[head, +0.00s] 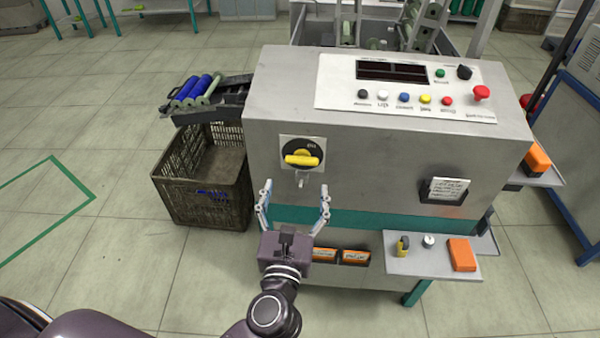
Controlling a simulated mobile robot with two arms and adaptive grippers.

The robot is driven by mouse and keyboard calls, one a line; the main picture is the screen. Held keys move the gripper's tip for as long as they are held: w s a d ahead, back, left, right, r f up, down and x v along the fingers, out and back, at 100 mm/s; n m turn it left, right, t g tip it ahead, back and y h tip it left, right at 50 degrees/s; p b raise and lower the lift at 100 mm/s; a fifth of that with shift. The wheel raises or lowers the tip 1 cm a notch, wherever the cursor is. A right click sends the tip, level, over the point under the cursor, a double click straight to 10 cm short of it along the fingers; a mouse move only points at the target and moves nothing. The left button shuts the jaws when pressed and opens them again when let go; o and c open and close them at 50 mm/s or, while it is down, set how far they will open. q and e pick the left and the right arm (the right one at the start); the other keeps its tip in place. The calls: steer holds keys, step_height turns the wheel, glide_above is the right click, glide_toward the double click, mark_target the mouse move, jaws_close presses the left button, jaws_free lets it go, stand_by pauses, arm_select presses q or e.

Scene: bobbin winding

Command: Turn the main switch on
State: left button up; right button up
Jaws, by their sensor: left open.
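The main switch (301,159) is a yellow rotary handle on a black disc with a pale square plate. It is on the front of the grey machine (370,165), left of centre, and its handle lies about horizontal. A small pale tag or padlock-like piece hangs just below it. My left gripper (294,194) is open, with its two fingers spread and pointing up toward the switch. Its fingertips show a little below the switch, apart from the handle, with nothing between them. My right gripper is not in view.
A brown crate (168,180) stands left of the machine under a chute with blue bobbins (196,88). A small shelf (425,264) with an orange box (462,254) juts out at lower right. A control panel with a red button (481,93) tops the machine.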

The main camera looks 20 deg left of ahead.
mark_target(301, 163)
arm_select(q)
steer(key=w, duration=0.3)
steer(key=w+a+p, duration=0.1)
steer(key=w, duration=0.3)
steer(key=shift+w+a, duration=0.2)
steer(key=shift+w, duration=0.05)
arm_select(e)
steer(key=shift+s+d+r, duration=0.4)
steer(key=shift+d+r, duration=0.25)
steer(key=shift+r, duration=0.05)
arm_select(q)
steer(key=shift+c, duration=0.5)
steer(key=shift+p, duration=0.3)
steer(key=c, duration=1.1)
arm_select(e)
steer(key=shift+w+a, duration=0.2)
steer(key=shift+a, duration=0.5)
